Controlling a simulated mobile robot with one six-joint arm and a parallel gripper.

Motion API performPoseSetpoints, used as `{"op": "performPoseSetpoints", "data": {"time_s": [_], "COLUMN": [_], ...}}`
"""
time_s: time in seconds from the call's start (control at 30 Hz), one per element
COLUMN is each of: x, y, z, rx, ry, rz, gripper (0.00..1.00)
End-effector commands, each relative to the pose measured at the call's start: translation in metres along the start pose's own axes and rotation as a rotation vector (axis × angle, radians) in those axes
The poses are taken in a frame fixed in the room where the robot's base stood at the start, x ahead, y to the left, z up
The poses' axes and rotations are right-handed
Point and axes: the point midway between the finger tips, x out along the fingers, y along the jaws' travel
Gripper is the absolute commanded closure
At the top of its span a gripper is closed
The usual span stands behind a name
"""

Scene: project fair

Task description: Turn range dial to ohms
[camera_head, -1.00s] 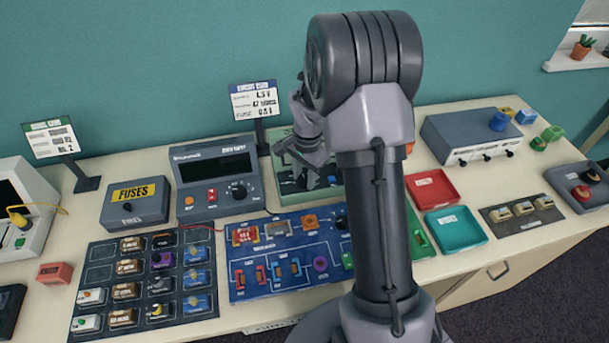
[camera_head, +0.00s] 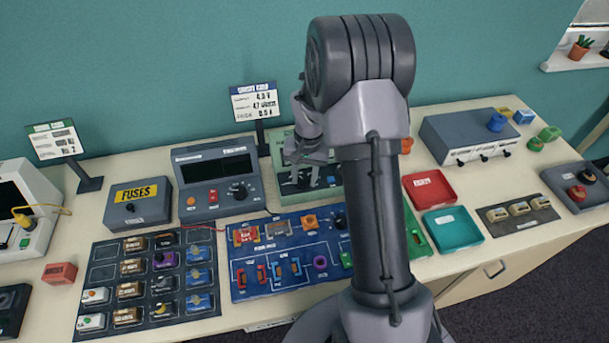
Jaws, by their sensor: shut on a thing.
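A green-framed instrument (camera_head: 279,142) with a dark front panel stands at the back middle of the bench, partly hidden behind my arm. My gripper (camera_head: 303,180) is down at that panel, with its fingers shut around a small knob that looks like the range dial. The fingers hide most of the knob, and I cannot read its markings or pointer. A grey bench meter (camera_head: 205,207) stands just left of it, with a dark blank display and a black round knob (camera_head: 239,191) that stands free of my gripper.
A sign (camera_head: 255,101) on a post stands behind the green instrument. A blue circuit board (camera_head: 262,265) lies in front. A fuses box (camera_head: 137,203) is at left. Red (camera_head: 430,188) and teal (camera_head: 455,229) trays lie right of my arm.

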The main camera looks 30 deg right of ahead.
Motion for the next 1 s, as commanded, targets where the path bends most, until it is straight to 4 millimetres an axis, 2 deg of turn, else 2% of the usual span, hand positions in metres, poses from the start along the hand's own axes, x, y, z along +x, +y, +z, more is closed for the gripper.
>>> {"op": "performPoseSetpoints", "data": {"time_s": [0.5,0.53,0.6,0.9,1.0], "x": [-0.001,-0.001,-0.001,-0.001,-0.011], "y": [0.000,0.000,0.000,0.000,0.000], "z": [-0.001,-0.001,-0.001,0.000,-0.001], "rx": [-0.019,-0.019,-0.019,-0.019,-0.019], "ry": [0.001,0.001,0.000,0.000,0.002], "rz": [-0.001,-0.001,-0.001,0.000,-0.001], "gripper": [1.00,0.59,0.45,0.43,0.43]}}
